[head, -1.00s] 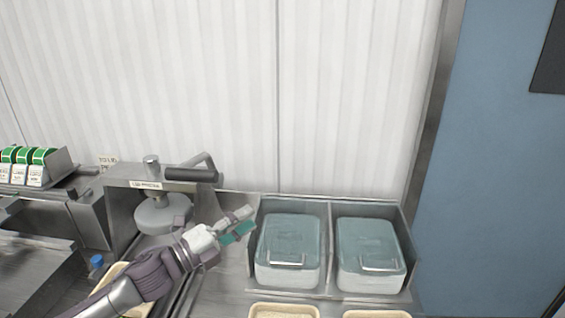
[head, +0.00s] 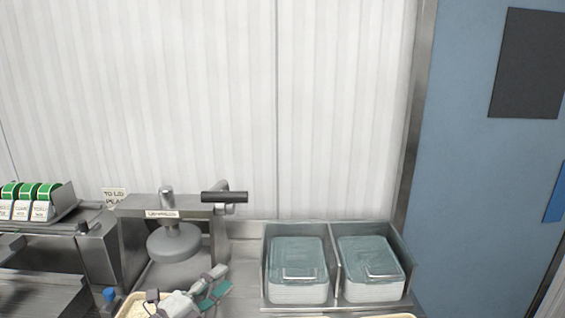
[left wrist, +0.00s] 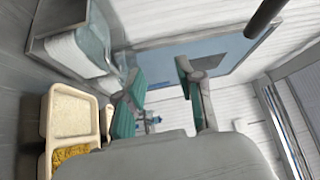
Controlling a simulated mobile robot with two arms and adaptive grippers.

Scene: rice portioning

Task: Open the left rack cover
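The left rack cover (head: 296,252) is a translucent teal lid with a metal bar handle at its front. It lies shut on a white tub in the left bay of the metal rack (head: 334,262). A matching right cover (head: 366,254) lies shut in the right bay. My left gripper (head: 218,283) is at the bottom of the head view, left of the rack and apart from it. Its teal-padded fingers are spread with nothing between them, as the left wrist view (left wrist: 157,85) also shows. My right gripper is not in view.
A press (head: 174,242) with a dark handle stands left of the rack. A tray with white and yellow food (left wrist: 72,112) shows in the left wrist view. Labelled green rolls (head: 27,192) stand at far left. A blue door (head: 465,180) is on the right.

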